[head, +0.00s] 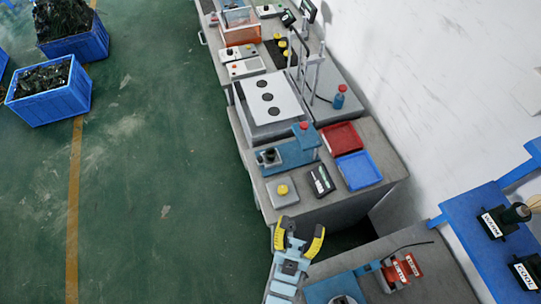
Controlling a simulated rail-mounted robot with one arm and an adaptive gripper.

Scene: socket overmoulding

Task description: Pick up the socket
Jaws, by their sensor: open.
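My gripper (300,232), with yellow-edged fingers, is open and empty at the lower middle of the head view. It is above the gap in front of the grey bench. I cannot tell for sure which thing is the socket. A dark part with a tan end (516,213) is at the right, at the black holder marked WARM (493,225), well to the right of my gripper. A small black part (268,157) sits in a blue fixture (290,154) on the bench, beyond my gripper. Both are too small to make out clearly.
A grey box with a yellow button (282,192) and a black display (320,181) stand at the bench's near end. Red (340,137) and blue trays (358,170) lie behind. A blue rack (470,235) stands at the right by the white wall.

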